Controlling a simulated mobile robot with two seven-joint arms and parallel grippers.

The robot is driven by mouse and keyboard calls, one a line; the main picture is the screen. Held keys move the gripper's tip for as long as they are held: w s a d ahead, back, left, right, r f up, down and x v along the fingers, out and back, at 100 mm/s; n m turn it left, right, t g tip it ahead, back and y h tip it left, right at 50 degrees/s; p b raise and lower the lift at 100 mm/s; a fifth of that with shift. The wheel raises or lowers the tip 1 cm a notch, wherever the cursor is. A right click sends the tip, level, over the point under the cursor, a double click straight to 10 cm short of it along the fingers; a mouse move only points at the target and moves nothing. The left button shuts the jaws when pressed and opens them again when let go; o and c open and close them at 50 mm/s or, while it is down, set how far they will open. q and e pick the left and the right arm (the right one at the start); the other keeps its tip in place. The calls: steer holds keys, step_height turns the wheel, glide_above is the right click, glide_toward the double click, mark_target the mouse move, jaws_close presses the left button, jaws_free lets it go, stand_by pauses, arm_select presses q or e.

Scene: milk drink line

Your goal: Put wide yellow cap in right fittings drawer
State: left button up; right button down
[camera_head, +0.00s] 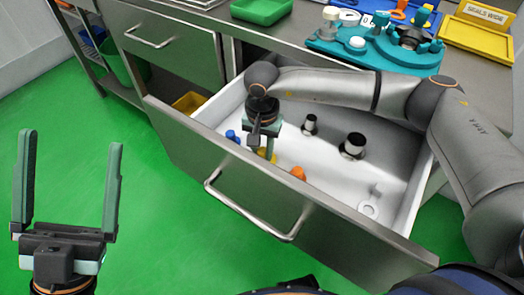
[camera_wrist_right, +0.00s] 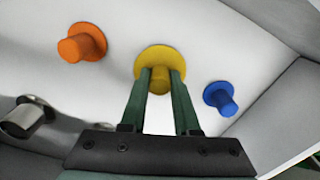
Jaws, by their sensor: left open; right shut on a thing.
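The right fittings drawer (camera_head: 335,178) is pulled open, with a white inside and a steel front. My right gripper (camera_head: 262,148) reaches down into it from above. In the right wrist view, my right gripper (camera_wrist_right: 160,85) is shut on the stem of the wide yellow cap (camera_wrist_right: 152,56), whose round flange faces the drawer floor. Whether the flange touches the floor is hard to tell. In the head view, the yellow cap (camera_head: 270,156) is partly hidden by the gripper and the drawer front. My left gripper (camera_head: 68,150) is open and empty, over the green floor outside the drawer.
In the drawer, a blue cap (camera_wrist_right: 220,98) and an orange cap (camera_wrist_right: 82,43) flank the yellow one. Black-and-silver fittings (camera_head: 354,146) and a white ring (camera_head: 369,208) lie further right. A teal fixture (camera_head: 375,45) and yellow tray (camera_head: 475,38) stand on the counter.

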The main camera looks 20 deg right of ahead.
mark_target(262, 149)
steer(key=shift+f, duration=0.1)
steer(key=shift+f, duration=0.15)
arm_select(q)
steer(key=shift+f, duration=0.1)
arm_select(e)
steer(key=c, duration=0.6)
jaws_free()
steer(key=shift+c, duration=0.2)
steer(key=shift+r, duration=0.5)
step_height(262, 149, up, 7)
steer(key=shift+f+p, duration=0.1)
steer(key=shift+p, duration=0.8)
arm_select(q)
steer(key=w+f+n+y, duration=0.2)
steer(key=y, duration=0.1)
steer(key=w+f+n+y, duration=0.2)
steer(key=shift+w+a+p, duration=0.1)
steer(key=shift+a+p, duration=0.25)
arm_select(e)
step_height(262, 149, up, 5)
steer(key=shift+f, duration=0.2)
